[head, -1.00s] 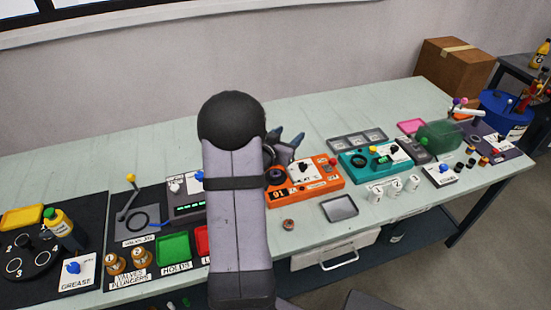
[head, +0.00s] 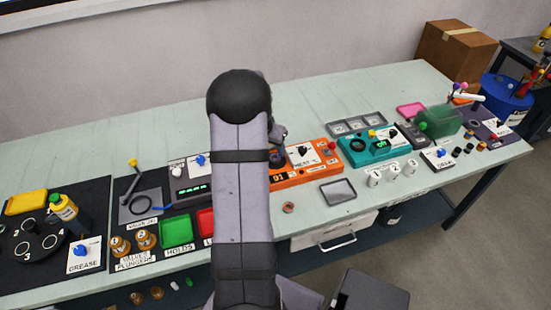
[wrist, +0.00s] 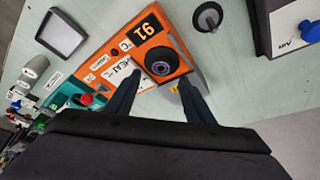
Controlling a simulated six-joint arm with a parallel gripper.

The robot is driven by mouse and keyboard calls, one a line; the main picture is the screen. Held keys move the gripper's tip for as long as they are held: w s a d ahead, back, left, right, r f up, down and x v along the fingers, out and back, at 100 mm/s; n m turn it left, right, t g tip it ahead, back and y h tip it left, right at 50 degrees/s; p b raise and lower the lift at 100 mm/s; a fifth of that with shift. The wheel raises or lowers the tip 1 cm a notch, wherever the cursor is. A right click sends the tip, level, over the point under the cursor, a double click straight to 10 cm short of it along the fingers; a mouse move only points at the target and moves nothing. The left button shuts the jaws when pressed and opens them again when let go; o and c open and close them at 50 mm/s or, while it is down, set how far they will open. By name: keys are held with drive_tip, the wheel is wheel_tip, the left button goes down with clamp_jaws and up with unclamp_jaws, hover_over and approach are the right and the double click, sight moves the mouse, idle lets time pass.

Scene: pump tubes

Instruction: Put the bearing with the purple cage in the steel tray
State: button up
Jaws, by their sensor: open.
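The bearing with the purple cage (wrist: 161,67) sits in the dark round seat of the orange heater unit (wrist: 148,48) in the wrist view. In the head view my arm partly covers that unit (head: 318,172). My gripper (wrist: 160,77) is open, its two dark fingers on either side of the bearing in the picture, with nothing held. Whether the fingers are level with it or above it, I cannot tell. The steel tray (head: 338,193) lies on the bench right of my arm, in front of the orange unit. It also shows in the wrist view (wrist: 64,34), empty.
A small ring-shaped part (head: 288,208) lies on the bench left of the tray. White numbered cups (head: 374,178) and a teal unit (head: 368,150) stand to the tray's right. Green (head: 176,231) and red trays lie left of my arm. Bench around the steel tray is mostly clear.

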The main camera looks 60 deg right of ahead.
drive_tip(key=shift+p+x, duration=0.4)
drive_tip(key=shift+x, duration=0.7)
drive_tip(key=shift+f, duration=0.1)
drive_tip(key=shift+p+x, duration=1.2)
drive_tip(key=shift+x, duration=1.25)
drive_tip(key=shift+w+d, duration=0.1)
drive_tip(key=c, duration=1.2)
wheel_tip(320, 180, up, 10)
drive_tip(key=b, duration=0.2)
